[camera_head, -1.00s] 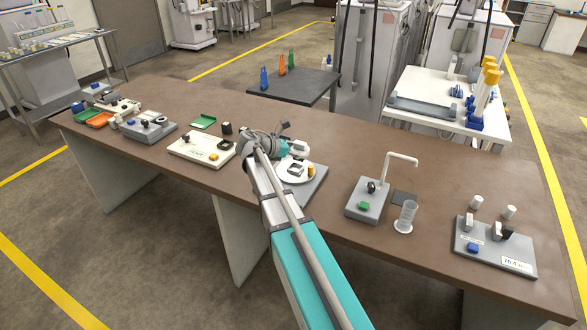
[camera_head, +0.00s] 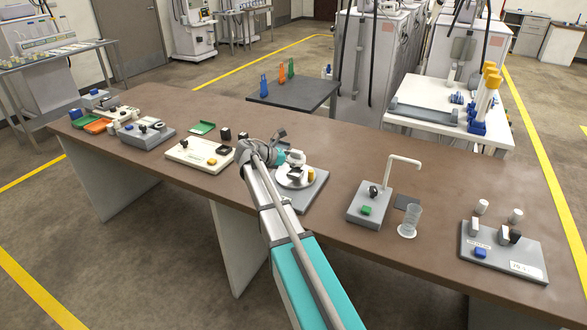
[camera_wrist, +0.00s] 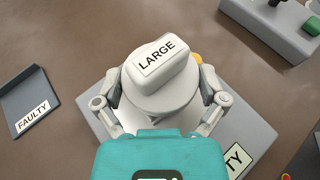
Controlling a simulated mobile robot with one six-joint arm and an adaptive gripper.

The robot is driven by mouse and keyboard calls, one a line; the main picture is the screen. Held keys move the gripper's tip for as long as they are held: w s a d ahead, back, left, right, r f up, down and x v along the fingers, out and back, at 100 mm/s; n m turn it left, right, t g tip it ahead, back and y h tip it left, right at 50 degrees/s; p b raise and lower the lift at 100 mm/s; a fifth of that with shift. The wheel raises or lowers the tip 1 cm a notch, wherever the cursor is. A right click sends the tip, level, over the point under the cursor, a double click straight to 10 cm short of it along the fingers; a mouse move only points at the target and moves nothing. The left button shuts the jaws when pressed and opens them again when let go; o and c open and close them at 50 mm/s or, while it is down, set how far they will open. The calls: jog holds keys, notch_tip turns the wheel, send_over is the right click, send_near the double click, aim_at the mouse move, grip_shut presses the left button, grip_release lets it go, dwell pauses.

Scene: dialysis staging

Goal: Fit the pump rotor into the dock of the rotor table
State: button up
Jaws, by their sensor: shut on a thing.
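The pump rotor (camera_wrist: 157,88) is a white round body with a raised block labelled "LARGE", seen from above in the wrist view. My gripper (camera_wrist: 160,98) is shut on it, with one finger on each side. Below it is the rotor table, a grey plate (camera_wrist: 255,135) with a white disc, which also shows in the head view as a grey plate (camera_head: 316,188). The rotor covers most of the disc. The dock is hidden, and I cannot tell whether the rotor touches the table. In the head view my gripper (camera_head: 284,152) is over the table's back part.
A dark tray labelled "FAULTY" (camera_wrist: 28,98) is left in the wrist view. A grey box with a tap (camera_head: 367,210) and a clear cylinder (camera_head: 410,220) stand to the right on the brown bench. A cream device (camera_head: 198,156) stands left.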

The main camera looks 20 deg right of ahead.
aim_at(295, 168)
jog(key=shift+w+f+b, duration=0.45)
jog(key=shift+f+b, duration=0.15)
jog(key=shift+f, duration=0.15)
jog(key=shift+s+f+b, duration=0.1)
jog(key=shift+f+b, duration=1.1)
jog(key=shift+b, duration=0.05)
jog(key=shift+f, duration=0.2)
jog(key=o, duration=0.9)
jog(key=shift+c, duration=0.2)
jog(key=shift+r, duration=0.2)
jog(key=shift+a+r, duration=0.1)
jog(key=shift+r, duration=0.05)
jog(key=shift+a+r+p, duration=0.15)
jog(key=shift+a+p, duration=0.15)
jog(key=shift+a, duration=0.05)
jog(key=p+v, duration=0.4)
jog(key=v, duration=0.7)
